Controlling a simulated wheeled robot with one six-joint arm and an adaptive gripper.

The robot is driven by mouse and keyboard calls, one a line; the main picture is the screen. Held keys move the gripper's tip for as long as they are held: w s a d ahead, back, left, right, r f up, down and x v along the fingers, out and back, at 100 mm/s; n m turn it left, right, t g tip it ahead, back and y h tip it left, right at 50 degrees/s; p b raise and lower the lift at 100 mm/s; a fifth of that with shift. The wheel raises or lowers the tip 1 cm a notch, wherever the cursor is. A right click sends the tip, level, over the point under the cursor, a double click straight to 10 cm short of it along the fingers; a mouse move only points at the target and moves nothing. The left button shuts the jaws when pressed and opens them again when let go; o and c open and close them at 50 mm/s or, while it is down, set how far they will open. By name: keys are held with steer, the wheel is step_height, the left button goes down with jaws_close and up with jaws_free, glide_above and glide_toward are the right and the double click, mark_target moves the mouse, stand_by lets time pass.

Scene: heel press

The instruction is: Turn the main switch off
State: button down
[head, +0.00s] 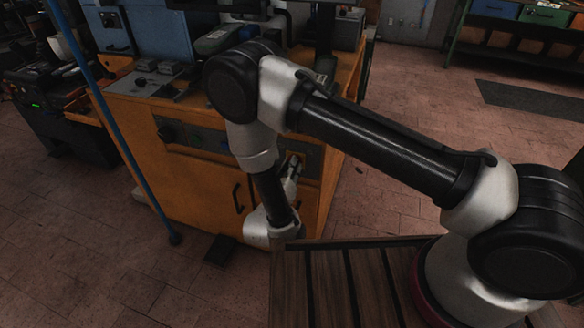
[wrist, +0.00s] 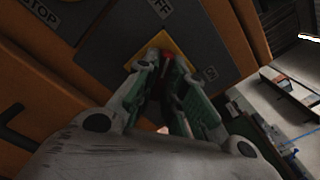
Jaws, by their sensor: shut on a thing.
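The main switch (wrist: 167,55) shows in the wrist view as a small red knob on a yellow plate (wrist: 186,52), set in a dark grey panel. A white label reading "OFF" (wrist: 161,8) is above it. My gripper (wrist: 163,67) reaches up to the knob with its green-padded fingers, one on each side, and is shut on it. The fingers hide most of the knob, so I cannot tell its angle. In the head view my gripper (head: 291,176) is at the front panel of the orange cabinet (head: 200,190), and the switch is hidden there.
A label reading "STOP" (wrist: 41,13) is at the upper left in the wrist view. A blue pole (head: 115,130) stands left of the cabinet. A dark pedal (head: 220,250) is on the floor in front. The brick floor to the right is mostly clear.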

steer(key=shift+n, duration=1.2)
steer(key=c, duration=1.5)
jaws_free()
step_height(320, 180, up, 10)
